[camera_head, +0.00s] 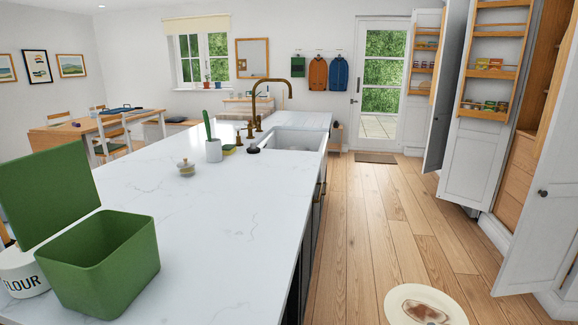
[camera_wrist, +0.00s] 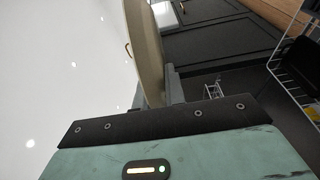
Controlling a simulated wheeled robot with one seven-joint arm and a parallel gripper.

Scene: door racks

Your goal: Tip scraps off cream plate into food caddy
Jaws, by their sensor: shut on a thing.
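The cream plate (camera_head: 398,297) shows at the bottom edge of the head view, right of the island and over the wooden floor. Brown scraps (camera_head: 428,312) lie near its middle, and its lower part is cut off. In the wrist view the plate (camera_wrist: 142,45) shows nearly edge-on, gripped between the fingers of my gripper (camera_wrist: 160,95). My gripper is outside the head view. The green food caddy (camera_head: 105,265) stands on the near left of the island with its lid raised. The caddy floor shows no contents.
The white island worktop (camera_head: 235,225) fills the left and centre. A flour tin (camera_head: 22,275) stands beside the caddy. A small lidded pot (camera_head: 186,168), utensil jar (camera_head: 213,150) and brass tap (camera_head: 262,105) stand farther back. Open pantry doors (camera_head: 545,205) line the right; the floor between is clear.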

